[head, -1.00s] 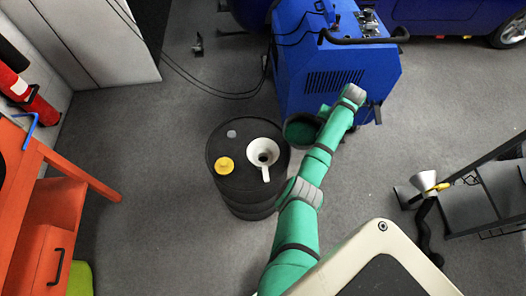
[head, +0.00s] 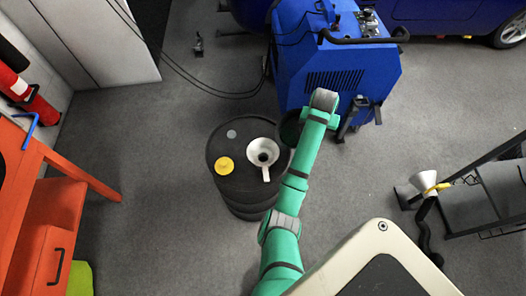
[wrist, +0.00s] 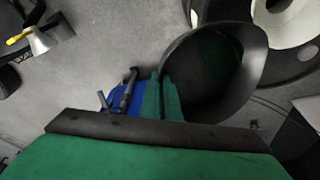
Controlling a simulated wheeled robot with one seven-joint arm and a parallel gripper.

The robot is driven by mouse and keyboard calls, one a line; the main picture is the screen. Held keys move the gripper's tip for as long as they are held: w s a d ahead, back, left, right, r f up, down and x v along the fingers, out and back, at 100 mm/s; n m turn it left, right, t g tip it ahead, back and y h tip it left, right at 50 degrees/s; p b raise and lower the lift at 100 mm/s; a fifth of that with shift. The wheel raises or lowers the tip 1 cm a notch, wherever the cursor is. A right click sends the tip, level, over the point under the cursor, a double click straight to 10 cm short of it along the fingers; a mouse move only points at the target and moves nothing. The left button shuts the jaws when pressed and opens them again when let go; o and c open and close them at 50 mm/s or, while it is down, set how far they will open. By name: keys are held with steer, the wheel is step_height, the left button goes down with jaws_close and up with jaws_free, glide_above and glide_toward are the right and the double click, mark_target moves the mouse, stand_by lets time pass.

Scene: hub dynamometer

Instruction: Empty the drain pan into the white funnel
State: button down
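The white funnel (head: 263,154) sits on top of the black drum (head: 243,190). In the wrist view, its white cone (wrist: 282,25) shows at the upper right, just beyond the pan. The drain pan (wrist: 250,85) is dark and round, and its inside looks dark green. In the head view, only a dark edge of the pan (head: 290,128) shows left of my arm, close to the drum; the rest is hidden. My gripper (wrist: 162,82) has its two green fingers close together at the pan's rim and appears shut on it. I cannot tell how much liquid is inside.
A blue machine (head: 335,65) stands just behind my gripper, with cables on the floor to its left. A yellow cap (head: 224,166) is on the drum. An orange bench (head: 50,200) is at left. A second funnel (head: 425,182) is beside a dark rack at right.

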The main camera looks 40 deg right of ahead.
steer(key=w+a+r+h, duration=0.1)
steer(key=a+r+h, duration=0.5)
steer(key=a, duration=0.4)
steer(key=shift+a+r+g+h, duration=0.15)
steer(key=shift+r+g+h, duration=0.2)
steer(key=shift+r, duration=0.45)
stand_by(1.0)
steer(key=shift+w+a+r+n+h, duration=0.1)
steer(key=shift+a+r+n+h, duration=0.2)
steer(key=shift+a+h, duration=0.2)
steer(key=shift+w+a+r+h, duration=0.1)
steer(key=shift+a+r+h, duration=0.3)
steer(key=shift+a+h, duration=0.2)
steer(key=shift+a+r+h, duration=0.4)
steer(key=shift+a+h, duration=0.05)
steer(key=shift+a, duration=0.25)
steer(key=shift+a+r, duration=0.1)
